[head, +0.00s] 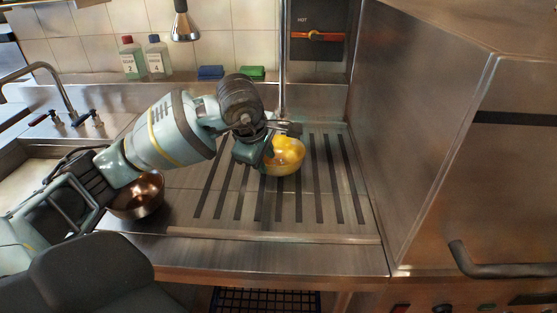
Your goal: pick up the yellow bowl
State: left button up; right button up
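The yellow bowl (287,157) stands on the ribbed metal drainboard (325,205), right of the middle of the head view. My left gripper (268,146) is at the bowl's left and back rim and hides part of it. The dark fingers overlap the rim in the picture. I cannot tell whether they are open or shut on it, or whether the bowl is lifted. My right gripper is not in view.
A copper-coloured metal bowl (138,196) stands to the left under my arm. A sink tap (62,88), two bottles (145,60), a blue sponge (210,72) and a green sponge (251,72) are behind. A tall steel appliance (440,120) bounds the right side. The drainboard's front is clear.

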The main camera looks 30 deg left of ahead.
aim_at(268, 165)
pick_arm(q)
jog(key=x, duration=0.4)
jog(key=shift+w+a+f, duration=0.1)
grip_shut()
